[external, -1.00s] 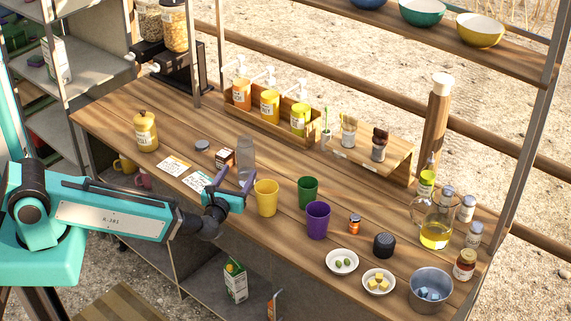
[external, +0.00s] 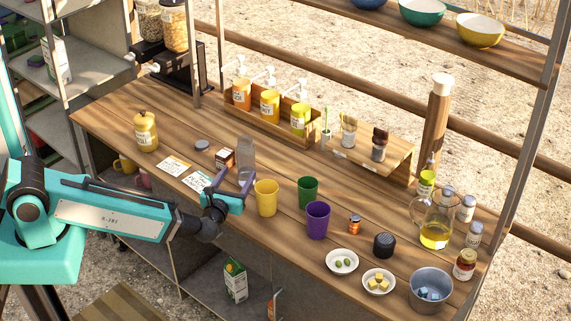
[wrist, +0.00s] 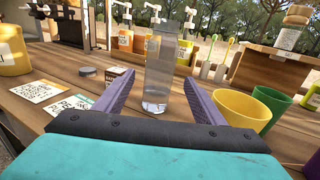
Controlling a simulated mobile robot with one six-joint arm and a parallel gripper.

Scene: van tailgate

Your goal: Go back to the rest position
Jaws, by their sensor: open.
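My gripper (external: 234,181) is at the front edge of the wooden counter (external: 200,135), with its purple fingers spread apart. In the wrist view the open gripper (wrist: 155,100) points at a clear bottle or tall glass (wrist: 160,70), which stands upright on the counter beyond the fingers. In the external view the clear bottle (external: 245,155) is partly hidden behind my gripper. Nothing is held between the fingers. A yellow cup (external: 266,198) stands just right of my gripper.
A green cup (external: 307,190) and a purple cup (external: 317,220) stand farther right. Cards (external: 175,164), a small box (external: 225,157) and a yellow jar (external: 145,131) lie to the left. A wooden rack of pump bottles (external: 268,115) stands at the back. A carton (external: 235,280) is on the shelf below.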

